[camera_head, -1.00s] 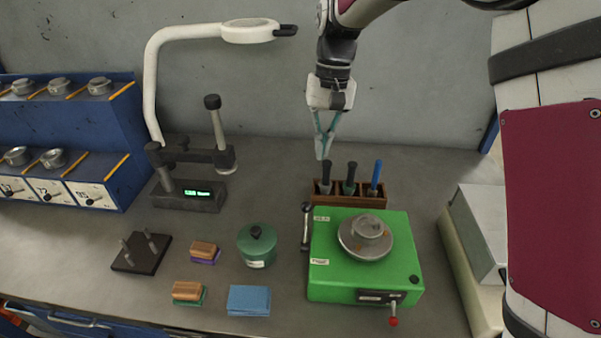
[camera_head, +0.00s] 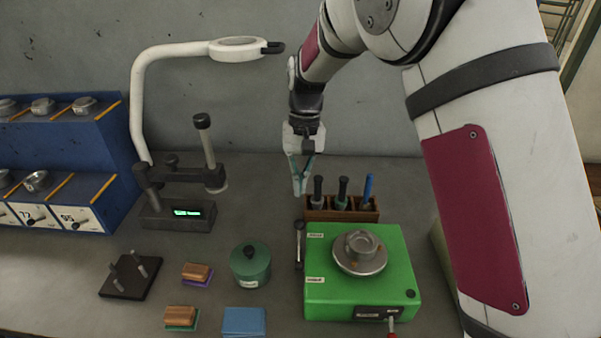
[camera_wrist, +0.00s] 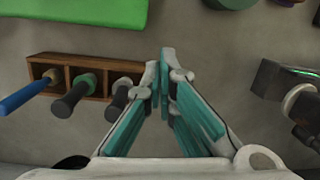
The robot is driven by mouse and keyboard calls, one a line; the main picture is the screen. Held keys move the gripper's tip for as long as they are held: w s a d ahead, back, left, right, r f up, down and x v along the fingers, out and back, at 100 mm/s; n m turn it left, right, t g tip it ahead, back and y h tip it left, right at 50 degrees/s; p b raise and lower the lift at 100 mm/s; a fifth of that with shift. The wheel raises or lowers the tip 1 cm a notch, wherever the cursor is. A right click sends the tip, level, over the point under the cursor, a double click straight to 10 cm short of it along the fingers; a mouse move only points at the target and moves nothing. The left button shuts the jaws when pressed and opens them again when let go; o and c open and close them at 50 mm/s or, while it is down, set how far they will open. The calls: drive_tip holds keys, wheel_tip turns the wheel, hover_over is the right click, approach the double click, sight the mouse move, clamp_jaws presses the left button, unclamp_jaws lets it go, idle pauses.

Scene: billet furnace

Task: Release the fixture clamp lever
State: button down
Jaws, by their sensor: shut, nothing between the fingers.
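A green fixture box (camera_head: 330,300) stands on the bench with a round metal part (camera_head: 360,252) on its top. A lever with a dark knob (camera_head: 299,244) stands along the box's left side. A second lever with a red knob (camera_head: 391,334) is at the box's front, partly cut off by the frame edge. I cannot read which one is the clamp lever. My gripper (camera_head: 299,192) is shut and empty, pointing down behind the left lever and apart from it. In the wrist view its teal fingers (camera_wrist: 165,62) meet above bare bench; the green box (camera_wrist: 75,10) shows only at top left.
A wooden rack (camera_head: 341,214) with several handled tools stands close right of my gripper. A gauge stand (camera_head: 178,215) and white lamp arm (camera_head: 138,100) are at left. A green lidded pot (camera_head: 250,266) sits left of the box. The bench between gauge and rack is clear.

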drive_tip(key=s+f+p, duration=0.1)
drive_tip(key=s, duration=0.1)
drive_tip(key=s+f+p, duration=0.1)
drive_tip(key=s+f, duration=0.1)
drive_tip(key=shift+s+d+f+p, duration=0.1)
drive_tip(key=shift+s+f+p, duration=0.1)
drive_tip(key=shift+s+p, duration=0.1)
drive_tip(key=shift+w, duration=0.1)
idle(0.4)
